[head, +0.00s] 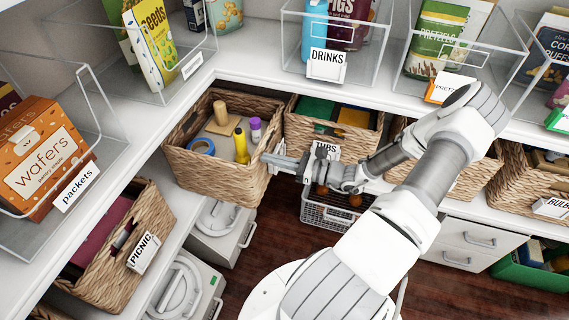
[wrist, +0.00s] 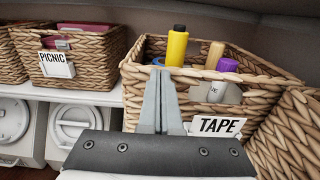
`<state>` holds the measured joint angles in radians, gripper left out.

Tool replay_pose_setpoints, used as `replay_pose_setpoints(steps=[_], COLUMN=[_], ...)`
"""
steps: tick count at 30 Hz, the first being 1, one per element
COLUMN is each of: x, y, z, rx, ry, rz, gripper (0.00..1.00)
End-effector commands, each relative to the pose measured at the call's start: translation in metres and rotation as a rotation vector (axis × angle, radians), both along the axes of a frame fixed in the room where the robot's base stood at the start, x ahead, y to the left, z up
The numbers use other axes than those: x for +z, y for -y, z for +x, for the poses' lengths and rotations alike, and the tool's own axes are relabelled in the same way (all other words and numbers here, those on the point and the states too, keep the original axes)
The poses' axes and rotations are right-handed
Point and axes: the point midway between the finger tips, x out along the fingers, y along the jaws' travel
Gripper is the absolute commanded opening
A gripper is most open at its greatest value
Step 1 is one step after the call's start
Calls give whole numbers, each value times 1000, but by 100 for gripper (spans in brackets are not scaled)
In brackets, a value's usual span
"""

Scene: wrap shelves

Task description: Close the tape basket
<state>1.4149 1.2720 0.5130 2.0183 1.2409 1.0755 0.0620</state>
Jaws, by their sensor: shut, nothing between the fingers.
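The tape basket (head: 235,184) is a woven basket in the shelf corner, pulled out so that its open top shows in the head view. It holds a blue tape roll, a yellow marker, a purple-capped item and a tan cylinder. In the wrist view the basket (wrist: 275,83) fills the right half, with its white TAPE label (wrist: 216,127) on the front. My gripper (head: 268,158) is shut and empty at the basket's right-hand front side. In the wrist view my gripper (wrist: 159,75) is in front of the basket wall; I cannot tell if it touches.
The tubs basket (head: 330,130) sits just right, behind my wrist. The picnic basket (head: 120,245) is on the left shelf. Clear bins, including the drinks bin (head: 335,40), stand on the upper shelf. A wire basket (head: 330,212) hangs below, and floor shows in front.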

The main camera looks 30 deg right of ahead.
Motion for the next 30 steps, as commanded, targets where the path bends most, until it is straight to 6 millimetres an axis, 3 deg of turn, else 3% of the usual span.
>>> replay_pose_setpoints(steps=[17,23,30], x=[1,2,2], y=[-5,-18,-43], z=[6,20,52], rx=[3,5,6], ry=[0,1,0], rz=[0,2,1], gripper=[0,0,0])
